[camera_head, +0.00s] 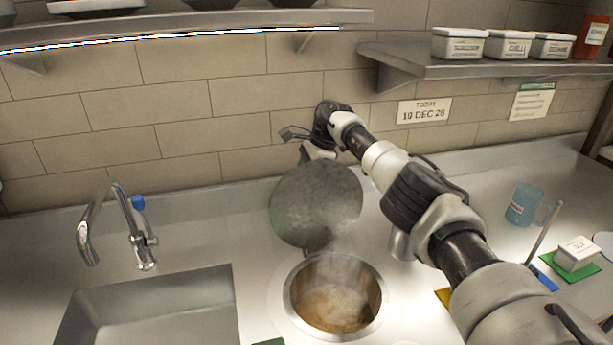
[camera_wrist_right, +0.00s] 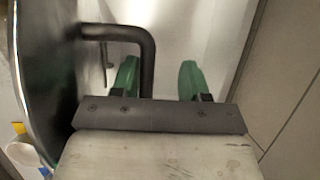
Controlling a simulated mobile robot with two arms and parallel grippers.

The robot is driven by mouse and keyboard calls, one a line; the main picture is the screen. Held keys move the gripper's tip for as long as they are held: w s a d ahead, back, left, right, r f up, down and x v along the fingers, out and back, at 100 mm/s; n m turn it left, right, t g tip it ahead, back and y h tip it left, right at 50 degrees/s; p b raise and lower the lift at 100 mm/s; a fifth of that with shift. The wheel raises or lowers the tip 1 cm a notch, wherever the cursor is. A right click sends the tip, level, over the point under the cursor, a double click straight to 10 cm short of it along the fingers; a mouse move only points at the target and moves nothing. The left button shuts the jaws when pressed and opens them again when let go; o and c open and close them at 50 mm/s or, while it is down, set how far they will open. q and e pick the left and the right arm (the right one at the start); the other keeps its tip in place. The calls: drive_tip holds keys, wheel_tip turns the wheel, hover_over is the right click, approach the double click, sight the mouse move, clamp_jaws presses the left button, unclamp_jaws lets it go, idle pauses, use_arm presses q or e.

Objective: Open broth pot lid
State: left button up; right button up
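The round dark-grey broth pot lid (camera_head: 315,205) stands tipped up steeply behind the broth pot (camera_head: 376,310). The pot's mouth is uncovered, with steaming brownish broth inside. My right arm reaches over to the lid's back side, and its fingers are hidden behind the lid in the head view. In the right wrist view the green fingers of my right gripper (camera_wrist_right: 158,80) are spread apart. The lid's dark bent handle (camera_wrist_right: 148,60) passes between them, nearer the left finger, with a gap to the right finger. The lid's dark face (camera_wrist_right: 40,70) fills the left side there. My left gripper is out of view.
A sink (camera_head: 155,310) with a faucet (camera_head: 141,240) lies left of the pot. A tiled wall is close behind the lid. At the right are a blue jug (camera_head: 522,204) and a white container (camera_head: 577,252) on a green mat. Shelves (camera_head: 480,69) hang above.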

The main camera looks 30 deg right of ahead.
drive_tip(key=shift+d+r, duration=0.15)
drive_tip(key=shift+r, duration=0.15)
drive_tip(key=v, duration=1)
drive_tip(key=shift+b, duration=0.45)
drive_tip(key=shift+r, duration=0.1)
